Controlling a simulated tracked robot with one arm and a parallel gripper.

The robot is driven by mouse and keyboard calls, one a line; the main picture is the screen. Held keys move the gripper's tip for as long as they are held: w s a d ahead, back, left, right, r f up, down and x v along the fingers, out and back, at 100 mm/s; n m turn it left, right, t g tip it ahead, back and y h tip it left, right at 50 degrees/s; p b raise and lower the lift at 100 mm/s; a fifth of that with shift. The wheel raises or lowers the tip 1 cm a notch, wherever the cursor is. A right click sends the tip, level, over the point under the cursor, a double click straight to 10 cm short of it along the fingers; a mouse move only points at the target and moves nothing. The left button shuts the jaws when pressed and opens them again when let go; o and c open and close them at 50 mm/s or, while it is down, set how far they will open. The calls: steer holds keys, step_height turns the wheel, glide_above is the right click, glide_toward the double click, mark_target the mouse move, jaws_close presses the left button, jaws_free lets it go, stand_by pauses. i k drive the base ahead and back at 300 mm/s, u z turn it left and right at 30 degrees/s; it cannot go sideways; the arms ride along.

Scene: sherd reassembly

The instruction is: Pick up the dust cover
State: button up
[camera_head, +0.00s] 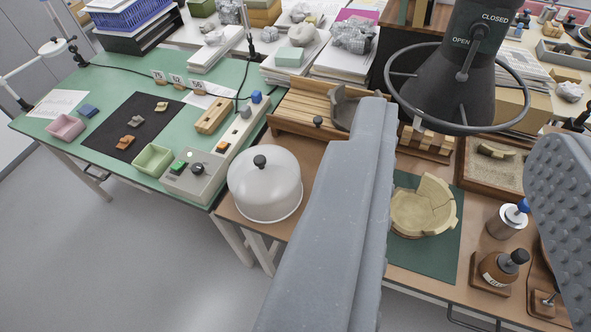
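The dust cover (262,192) is a pale, translucent dome with a black knob on top. It stands upright at the left end of the brown table, close to the green bench. My gripper (465,130) shows as two large grey fingers, wide apart, with no object held between them. The left finger passes just right of the dust cover in the picture and hides part of the table. The dust cover lies outside the gap between the fingers. I cannot tell the height of the fingers above the table.
A partly rebuilt bowl (418,208) sits on a green mat (432,258) between the fingers. A brown bottle (499,268) and a metal can (507,222) stand right of it. A dark hood with a ring (447,95) hangs behind. A control box (192,178) is left of the cover.

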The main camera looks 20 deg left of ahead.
mark_target(263, 181)
steer(key=z, duration=0.1)
steer(key=i, duration=1)
steer(key=u, duration=0.05)
